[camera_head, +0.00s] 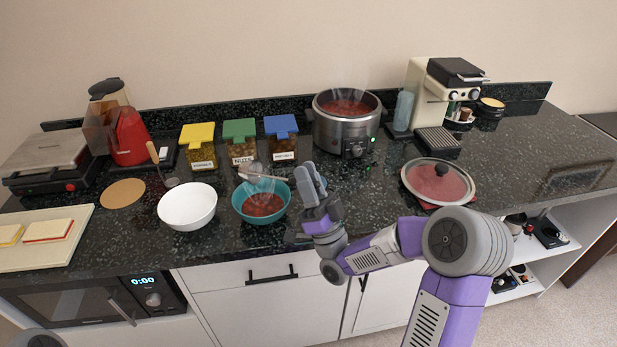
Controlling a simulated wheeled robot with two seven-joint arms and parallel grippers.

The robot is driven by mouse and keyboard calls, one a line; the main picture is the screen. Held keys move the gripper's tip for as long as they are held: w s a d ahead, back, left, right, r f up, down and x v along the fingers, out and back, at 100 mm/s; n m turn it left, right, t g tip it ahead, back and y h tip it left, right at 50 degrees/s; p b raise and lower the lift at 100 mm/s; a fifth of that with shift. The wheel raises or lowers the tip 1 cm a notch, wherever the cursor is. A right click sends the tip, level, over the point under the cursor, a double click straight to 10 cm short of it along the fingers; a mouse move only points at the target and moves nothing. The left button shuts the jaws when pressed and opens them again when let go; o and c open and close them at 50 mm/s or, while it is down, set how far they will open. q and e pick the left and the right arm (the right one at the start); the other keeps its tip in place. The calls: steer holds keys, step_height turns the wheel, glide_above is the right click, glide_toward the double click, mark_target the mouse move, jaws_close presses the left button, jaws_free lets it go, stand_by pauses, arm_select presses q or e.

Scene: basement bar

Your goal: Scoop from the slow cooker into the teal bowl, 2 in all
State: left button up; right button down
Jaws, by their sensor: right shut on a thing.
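The slow cooker (346,135) stands uncovered at the back of the counter, with steaming red food inside. The teal bowl (262,217) sits near the front edge and holds some red food, with steam above it. My right gripper (312,187) is just right of the teal bowl and above the counter. It is shut on a ladle (253,172), whose head reaches left over the far side of the bowl. My left gripper is not in view.
A white bowl (188,212) stands left of the teal bowl. Yellow, green and blue-lidded containers (240,156) stand behind. A glass lid (437,182) lies at right. A spoon with a wooden handle (154,154) is behind the white bowl. Counter between cooker and lid is clear.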

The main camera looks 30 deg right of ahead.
steer(key=w+a+r+n+g+p, duration=0.4)
steer(key=w+a+r+g+p, duration=0.1)
steer(key=p, duration=1.3)
steer(key=w+a+r+n+g+p, duration=0.4)
steer(key=w+g+p, duration=0.6)
steer(key=p, duration=0.9)
steer(key=shift+a+r+g+h, duration=0.35)
steer(key=shift+a+r, duration=0.7)
steer(key=shift+a, duration=0.55)
